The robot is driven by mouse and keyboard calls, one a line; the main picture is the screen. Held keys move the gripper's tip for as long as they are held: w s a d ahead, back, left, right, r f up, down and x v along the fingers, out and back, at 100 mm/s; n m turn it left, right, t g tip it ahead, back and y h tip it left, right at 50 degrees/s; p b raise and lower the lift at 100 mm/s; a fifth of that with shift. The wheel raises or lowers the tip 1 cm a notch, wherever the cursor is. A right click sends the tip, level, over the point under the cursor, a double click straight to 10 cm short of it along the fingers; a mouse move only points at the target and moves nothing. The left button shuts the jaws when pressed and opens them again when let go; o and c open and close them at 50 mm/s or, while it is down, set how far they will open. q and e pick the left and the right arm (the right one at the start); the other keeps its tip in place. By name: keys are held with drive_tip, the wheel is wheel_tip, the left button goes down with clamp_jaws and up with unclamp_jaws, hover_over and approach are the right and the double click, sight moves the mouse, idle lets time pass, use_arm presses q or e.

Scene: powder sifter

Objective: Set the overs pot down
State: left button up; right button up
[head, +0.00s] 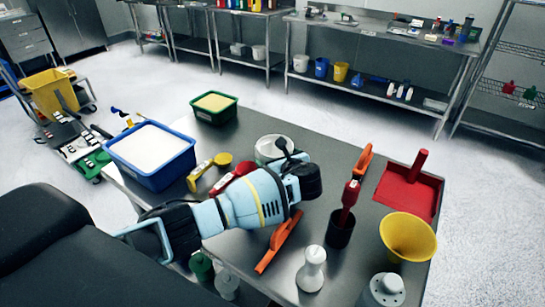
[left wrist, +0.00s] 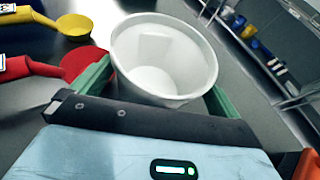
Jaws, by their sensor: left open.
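The overs pot, a white round pot (head: 272,149), stands upright on the grey table (head: 330,150), partly hidden behind my left arm in the head view. In the left wrist view the white pot (left wrist: 150,45) shows its open mouth and pale inside. My left gripper (left wrist: 158,88) is open, with one green finger on each side of the pot. I cannot tell whether either finger touches it. In the head view the left fingers are hidden by my own wrist. My right gripper is in neither view.
A red scoop (head: 232,177) and yellow scoop (head: 208,170) lie left of the pot. A blue tub of white powder (head: 176,173) and a green tub (head: 200,115) stand further left. A black cup (head: 340,232), yellow funnel (head: 408,238) and red dustpan (head: 405,190) are right.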

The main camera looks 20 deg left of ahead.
use_arm(q)
drive_tip(key=shift+x, duration=0.9)
drive_tip(key=shift+s+f, duration=0.1)
drive_tip(key=c, duration=0.7)
wheel_tip(320, 180, up, 10)
drive_tip(key=shift+r, duration=0.1)
drive_tip(key=shift+c, duration=0.3)
